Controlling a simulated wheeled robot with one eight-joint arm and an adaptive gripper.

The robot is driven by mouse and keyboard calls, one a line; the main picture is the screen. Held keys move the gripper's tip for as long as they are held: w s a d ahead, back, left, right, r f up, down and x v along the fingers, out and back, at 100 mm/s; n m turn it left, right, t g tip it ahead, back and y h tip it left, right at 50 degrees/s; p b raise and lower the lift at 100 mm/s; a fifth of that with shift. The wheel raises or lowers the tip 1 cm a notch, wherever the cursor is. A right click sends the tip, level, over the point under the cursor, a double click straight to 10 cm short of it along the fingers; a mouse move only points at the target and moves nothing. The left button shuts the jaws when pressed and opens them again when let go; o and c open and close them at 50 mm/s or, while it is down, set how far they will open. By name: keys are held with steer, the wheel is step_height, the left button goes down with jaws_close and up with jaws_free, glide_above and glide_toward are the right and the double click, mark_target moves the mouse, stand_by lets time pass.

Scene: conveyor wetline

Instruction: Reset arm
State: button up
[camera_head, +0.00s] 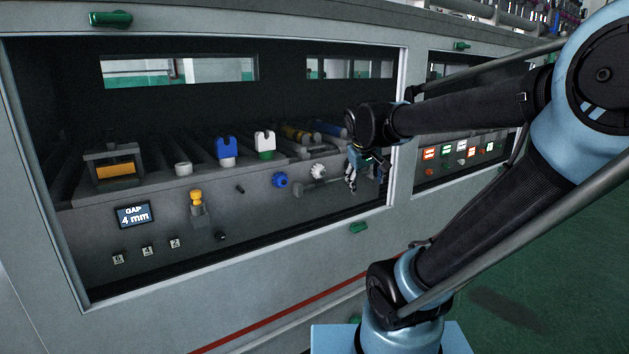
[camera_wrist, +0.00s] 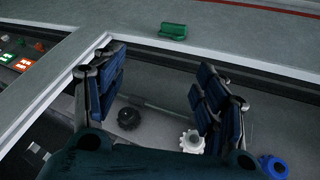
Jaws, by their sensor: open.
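My gripper (camera_head: 362,168) hangs from my arm at the right side of the large window opening of the grey machine (camera_head: 225,278). A blue knob (camera_head: 280,180) sits further left.
The window frame edge (camera_head: 398,130) stands close on the right of my gripper. Inside are a blue holder (camera_head: 226,148), a white-and-green holder (camera_head: 265,143), a yellow knob (camera_head: 196,197) and a "GAP 4 mm" display (camera_head: 134,215). Lit buttons (camera_head: 461,147) sit in the right window. Green floor (camera_head: 560,250) is clear.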

steer(key=s+d+f+m+g+y, duration=0.1)
steer(key=s+f+m+g, duration=0.1)
steer(key=s+f, duration=0.5)
steer(key=s+d+f+m+g, duration=0.1)
steer(key=s+d+f, duration=0.1)
steer(key=s+f, duration=0.6)
steer(key=s, duration=0.4)
steer(key=shift+s+d+m+g+y, duration=0.2)
steer(key=shift+s+m+g+y, duration=0.1)
steer(key=shift+m+g+y, duration=0.1)
steer(key=shift+w+f, duration=0.2)
steer(key=shift+w, duration=0.25)
